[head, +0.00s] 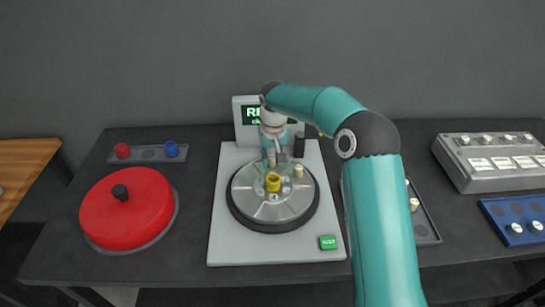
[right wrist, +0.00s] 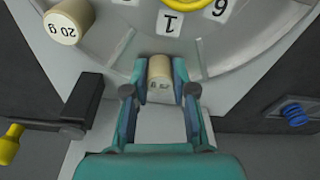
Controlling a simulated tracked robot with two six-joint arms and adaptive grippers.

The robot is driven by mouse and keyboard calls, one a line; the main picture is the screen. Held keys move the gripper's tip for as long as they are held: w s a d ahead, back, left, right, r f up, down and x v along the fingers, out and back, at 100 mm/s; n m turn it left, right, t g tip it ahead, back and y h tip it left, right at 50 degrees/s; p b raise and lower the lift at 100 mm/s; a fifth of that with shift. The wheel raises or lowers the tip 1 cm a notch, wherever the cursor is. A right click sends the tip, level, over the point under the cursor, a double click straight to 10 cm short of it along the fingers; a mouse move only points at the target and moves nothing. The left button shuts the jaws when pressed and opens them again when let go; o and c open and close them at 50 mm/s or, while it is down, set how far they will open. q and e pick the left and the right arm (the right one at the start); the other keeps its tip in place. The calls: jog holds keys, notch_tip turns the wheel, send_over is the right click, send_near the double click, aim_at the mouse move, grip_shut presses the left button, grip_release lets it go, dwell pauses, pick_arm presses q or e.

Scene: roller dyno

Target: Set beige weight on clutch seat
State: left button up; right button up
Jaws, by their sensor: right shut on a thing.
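My right gripper (head: 271,153) reaches over the far side of the round grey disc (head: 250,205) on the white machine. It is shut on a small beige weight (right wrist: 160,70), which shows between its fingertips in the right wrist view. The held weight is at the disc's rim; I cannot tell whether it touches the disc. A second beige weight (head: 298,170), marked 20 g, stands on the disc beside the gripper and also shows in the right wrist view (right wrist: 66,22). A yellow hub (head: 273,182) is at the disc's middle. I cannot single out the clutch seat. My left gripper is not in view.
A red round cover (head: 128,210) with a black knob lies left of the machine. Behind it is a strip with a red (head: 122,150) and a blue cylinder (head: 171,149). A tray with beige pieces (head: 414,204) is right of my arm. A green button (head: 328,242) is in front.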

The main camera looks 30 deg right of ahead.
jog(key=o, duration=0.9)
jog(key=shift+o, duration=0.2)
jog(key=shift+r+p, duration=0.55)
jog(key=shift+r, duration=0.15)
notch_tip(320, 180, up, 12)
jog(key=s, duration=0.1)
jog(key=shift+s+a+f, duration=0.15)
jog(key=shift+a, duration=0.1)
